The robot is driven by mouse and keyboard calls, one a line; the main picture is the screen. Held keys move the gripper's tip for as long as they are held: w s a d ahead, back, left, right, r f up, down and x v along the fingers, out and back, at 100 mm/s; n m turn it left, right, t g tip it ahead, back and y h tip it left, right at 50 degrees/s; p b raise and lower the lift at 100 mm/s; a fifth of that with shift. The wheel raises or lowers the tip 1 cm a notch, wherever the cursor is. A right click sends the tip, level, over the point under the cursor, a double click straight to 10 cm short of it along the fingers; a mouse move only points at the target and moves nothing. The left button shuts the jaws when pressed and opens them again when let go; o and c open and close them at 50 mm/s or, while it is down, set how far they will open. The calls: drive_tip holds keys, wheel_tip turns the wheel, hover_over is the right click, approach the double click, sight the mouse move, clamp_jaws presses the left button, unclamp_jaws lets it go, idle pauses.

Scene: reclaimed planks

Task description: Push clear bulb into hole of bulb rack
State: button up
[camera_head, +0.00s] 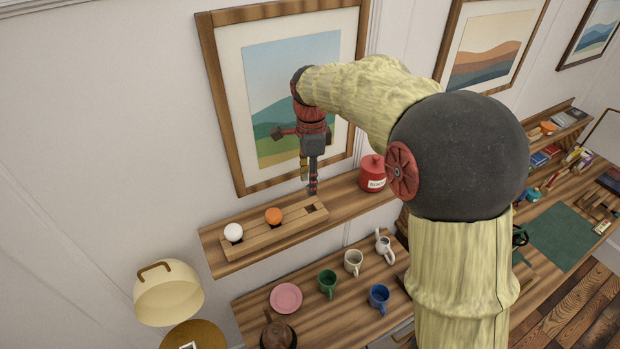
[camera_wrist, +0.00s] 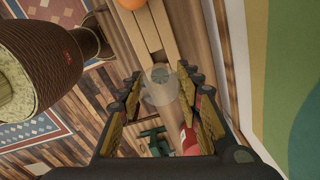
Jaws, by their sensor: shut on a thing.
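The wooden bulb rack (camera_head: 292,224) lies on the upper shelf, holding a white bulb (camera_head: 233,232) at its left end and an orange bulb (camera_head: 273,216) in the middle. A dark, empty-looking square hole (camera_head: 311,208) is at its right end. My gripper (camera_head: 313,190) points down just above that end. In the wrist view, my gripper (camera_wrist: 160,94) is shut on the clear bulb (camera_wrist: 160,76), a see-through shape between the fingertips. The rack (camera_wrist: 148,35) and orange bulb (camera_wrist: 130,3) lie beyond it. The bulb's lower end and its exact alignment with the hole cannot be made out.
A red canister (camera_head: 372,172) stands on the upper shelf (camera_head: 345,198) to the right of the rack. A framed picture (camera_head: 230,105) hangs behind my gripper. The lower shelf holds several mugs, a pink plate (camera_head: 286,298) and a brown pot (camera_head: 277,334).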

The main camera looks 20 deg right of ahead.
drive_tip(key=shift+f+b, duration=2.15)
drive_tip(key=shift+f, duration=1.65)
drive_tip(key=shift+f+b, duration=0.35)
drive_tip(key=shift+f, duration=0.25)
drive_tip(key=o, duration=1)
drive_tip(key=shift+o, duration=0.7)
